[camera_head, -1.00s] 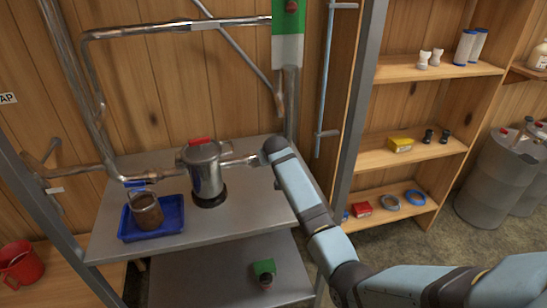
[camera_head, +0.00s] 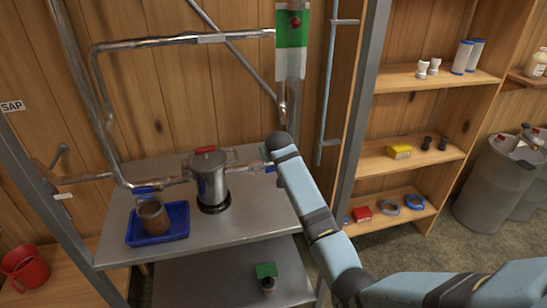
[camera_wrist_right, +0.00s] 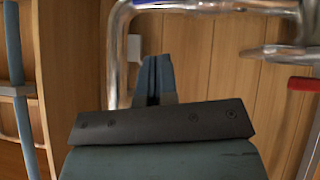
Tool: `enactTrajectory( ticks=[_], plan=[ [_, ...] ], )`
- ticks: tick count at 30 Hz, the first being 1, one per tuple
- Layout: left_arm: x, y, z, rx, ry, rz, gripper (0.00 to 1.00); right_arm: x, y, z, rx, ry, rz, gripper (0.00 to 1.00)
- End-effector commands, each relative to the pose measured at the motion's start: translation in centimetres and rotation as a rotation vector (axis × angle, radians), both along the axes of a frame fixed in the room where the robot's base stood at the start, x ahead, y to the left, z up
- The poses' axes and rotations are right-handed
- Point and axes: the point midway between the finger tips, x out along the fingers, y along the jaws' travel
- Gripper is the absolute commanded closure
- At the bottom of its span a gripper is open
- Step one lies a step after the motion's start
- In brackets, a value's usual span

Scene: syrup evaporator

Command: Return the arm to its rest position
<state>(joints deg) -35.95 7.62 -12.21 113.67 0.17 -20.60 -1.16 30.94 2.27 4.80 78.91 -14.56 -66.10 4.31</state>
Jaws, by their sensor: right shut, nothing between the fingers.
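My right arm (camera_head: 318,222) reaches in from the lower right in the head view, its far end beside the steel pot on the shelf. Its gripper is hidden there behind the wrist. In the right wrist view my right gripper (camera_wrist_right: 154,77) shows its narrow blue fingers together, with nothing between them. Wooden wall and a steel pipe lie behind the fingers. My left gripper is not in view.
A lidded steel pot (camera_head: 210,180) stands left of the arm. A blue tray (camera_head: 172,236) holds a brown cup (camera_head: 153,215). Steel pipes (camera_head: 160,42) run along the wall. A metal post (camera_head: 362,120) stands close right of the arm.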

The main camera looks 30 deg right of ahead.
Motion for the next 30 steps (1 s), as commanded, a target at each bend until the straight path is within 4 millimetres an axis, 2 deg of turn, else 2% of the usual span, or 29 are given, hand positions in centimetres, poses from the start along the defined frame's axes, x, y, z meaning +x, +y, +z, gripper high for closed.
enactTrajectory(
  ticks=[3,9,15,19,23,25,30],
  plan=[
    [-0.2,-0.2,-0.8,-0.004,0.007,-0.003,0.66,-1.7,0.6,1.6,0.000,-0.005,0.000,1.00],
    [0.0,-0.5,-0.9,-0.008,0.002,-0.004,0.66,-3.6,1.4,3.7,0.000,-0.003,0.000,1.00],
    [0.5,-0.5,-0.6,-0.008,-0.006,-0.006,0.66,-4.3,1.6,4.4,0.001,0.000,-0.001,1.00],
    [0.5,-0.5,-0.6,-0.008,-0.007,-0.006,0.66,-4.5,1.7,4.0,-0.001,0.000,0.004,1.00],
    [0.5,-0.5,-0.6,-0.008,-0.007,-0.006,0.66,-6.1,2.4,0.8,-0.017,-0.006,0.040,1.00],
    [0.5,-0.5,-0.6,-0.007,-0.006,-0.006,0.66,-7.9,3.2,-2.2,-0.029,-0.014,0.079,1.00],
    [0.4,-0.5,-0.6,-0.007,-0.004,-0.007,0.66,-14.6,6.3,-10.0,-0.040,-0.050,0.207,1.00]
  ],
)
